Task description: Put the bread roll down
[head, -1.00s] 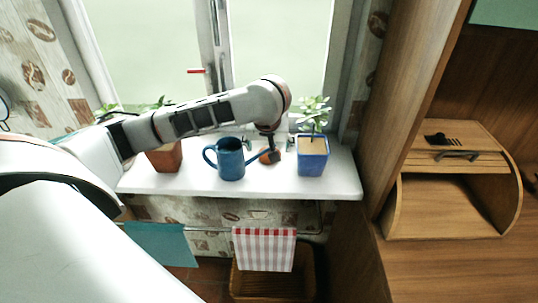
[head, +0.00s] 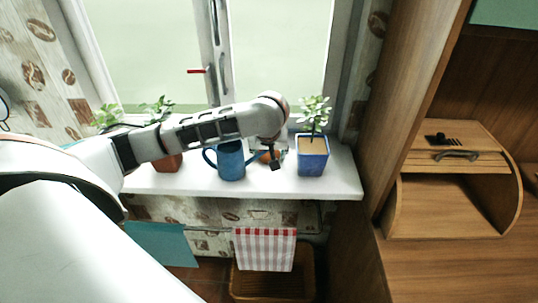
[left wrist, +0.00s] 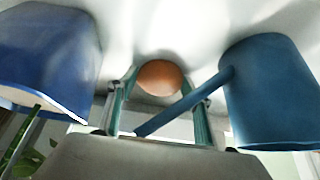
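The brown bread roll (head: 268,156) is on the white window sill, right of the blue watering can (head: 231,161), partly hidden behind my left gripper (head: 275,164). In the left wrist view, upside down, the roll (left wrist: 159,77) shows between the far ends of the fingers of my left gripper (left wrist: 160,88). The fingers are spread, with narrow gaps seeming to show beside the roll. The roll appears to rest on the sill, though contact is hard to see. The can's spout crosses near the fingers. My right gripper is not in view.
A blue pot with a plant (head: 312,155) stands to the right of the roll. A terracotta pot (head: 167,163) stands left of the can. The front of the sill (head: 330,188) is clear. A wooden bread box (head: 455,190) stands open at the right.

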